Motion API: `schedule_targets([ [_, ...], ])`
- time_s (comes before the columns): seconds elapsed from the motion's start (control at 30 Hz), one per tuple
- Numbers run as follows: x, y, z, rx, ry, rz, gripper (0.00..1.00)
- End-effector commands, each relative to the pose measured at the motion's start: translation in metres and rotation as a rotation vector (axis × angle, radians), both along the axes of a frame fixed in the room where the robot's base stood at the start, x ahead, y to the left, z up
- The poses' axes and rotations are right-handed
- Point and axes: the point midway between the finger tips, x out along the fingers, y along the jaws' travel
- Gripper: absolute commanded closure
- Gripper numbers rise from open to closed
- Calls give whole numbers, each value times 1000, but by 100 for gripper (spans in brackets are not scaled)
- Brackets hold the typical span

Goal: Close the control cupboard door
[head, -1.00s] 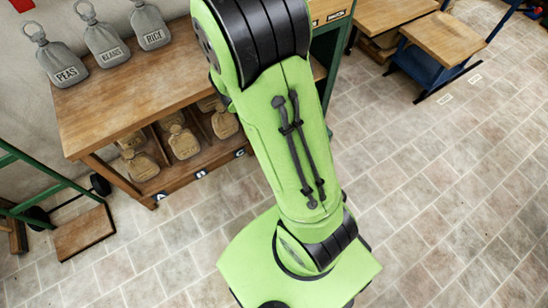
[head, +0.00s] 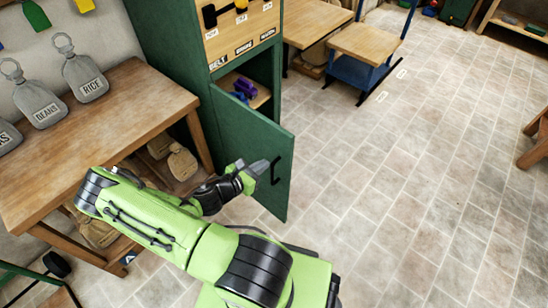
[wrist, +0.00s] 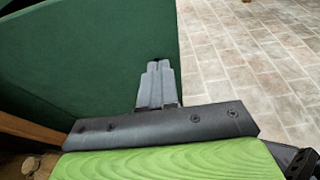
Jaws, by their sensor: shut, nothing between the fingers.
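The control cupboard (head: 165,50) is tall and dark green. Its lower door (head: 250,150) stands open, swung out toward me, with a black handle (head: 276,170) near its free edge. A dark opening with a shelf shows above and behind the door. My gripper (head: 264,167) is shut and empty, in front of the door's handle side, just left of the handle. In the wrist view the shut fingers (wrist: 157,84) point along the green door panel (wrist: 90,60), close to its edge. I cannot tell whether they touch it.
A wooden bench (head: 100,120) with grey labelled weights stands left of the cupboard, with sacks below. Purple items (head: 245,87) lie on the cupboard shelf. Wooden tables (head: 360,45) stand behind. The tiled floor (head: 420,170) on the right is clear.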

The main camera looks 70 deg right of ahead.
Motion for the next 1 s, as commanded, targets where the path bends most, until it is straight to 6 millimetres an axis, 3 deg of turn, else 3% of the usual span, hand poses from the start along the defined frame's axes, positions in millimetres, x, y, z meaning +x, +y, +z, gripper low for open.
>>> schedule_targets([
  [0.13,-15,-28,-13,-1,0,-6,100],
  [0.33,-27,-57,-11,0,-2,-4,100],
  [0.87,-30,-66,-9,1,-1,5,100],
  [1.0,-29,-77,-8,0,-1,35,100],
])
